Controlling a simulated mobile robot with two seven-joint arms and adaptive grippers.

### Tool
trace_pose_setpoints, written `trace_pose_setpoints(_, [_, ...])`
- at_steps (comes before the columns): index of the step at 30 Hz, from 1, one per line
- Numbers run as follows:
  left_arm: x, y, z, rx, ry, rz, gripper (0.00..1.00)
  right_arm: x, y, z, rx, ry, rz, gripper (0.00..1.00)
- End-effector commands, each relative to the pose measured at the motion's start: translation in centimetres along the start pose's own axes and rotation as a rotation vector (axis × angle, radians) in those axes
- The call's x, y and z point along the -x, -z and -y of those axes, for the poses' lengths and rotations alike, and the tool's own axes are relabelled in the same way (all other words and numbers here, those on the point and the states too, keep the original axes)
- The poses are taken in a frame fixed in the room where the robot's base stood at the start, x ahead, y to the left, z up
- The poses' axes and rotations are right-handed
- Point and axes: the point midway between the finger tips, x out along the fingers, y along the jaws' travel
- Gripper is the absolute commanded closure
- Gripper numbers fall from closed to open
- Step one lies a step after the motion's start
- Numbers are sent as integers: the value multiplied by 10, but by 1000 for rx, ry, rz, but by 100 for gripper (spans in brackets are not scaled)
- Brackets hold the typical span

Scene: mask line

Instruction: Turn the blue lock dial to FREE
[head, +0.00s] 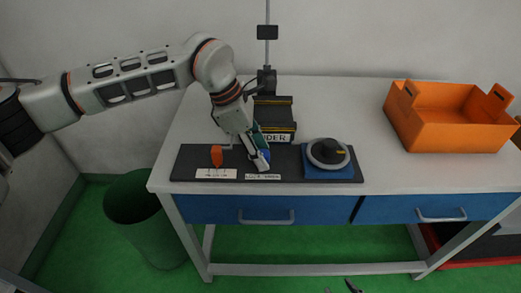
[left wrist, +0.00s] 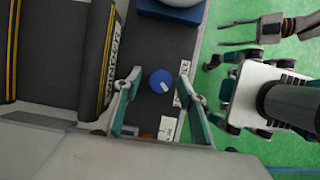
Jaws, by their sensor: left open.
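The blue lock dial (left wrist: 161,81) is a round knob with a small white mark, on the dark panel (head: 310,182). In the left wrist view it sits between the two spread fingers of my left gripper (left wrist: 159,77), with a gap on each side. In the head view my left gripper (head: 262,162) points down over the panel and hides most of the dial. A white label (head: 262,177) lies in front of it, its text too small to read. My right gripper (left wrist: 238,33) shows in the left wrist view, fingers apart and empty, over the green floor.
An orange lever (head: 216,156) stands left of the dial, and a black knob on a blue base (head: 328,172) stands right. A dark lettered block (head: 274,118) is behind. An orange crate (head: 445,130) is at right. A green bin (head: 145,220) stands beside the table.

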Motion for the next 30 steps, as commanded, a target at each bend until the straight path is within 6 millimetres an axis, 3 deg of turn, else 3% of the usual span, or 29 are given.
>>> trace_pose_setpoints(5, [1, 0, 0, 0, -1, 0, 62, -2, 3, -2, 5, -1, -6, 65])
trace_pose_setpoints(9, [1, 0, 0, 0, 0, 0, 97, -2, 2, -1, 5, 0, -4, 65])
trace_pose_setpoints(25, [7, -3, 2, 94, -46, 0, 97, 7, 5, -2, -3, -5, 6, 65])
trace_pose_setpoints(30, [9, -4, 3, 211, -95, 1, 97, 14, 24, -4, -23, -6, -14, 65])
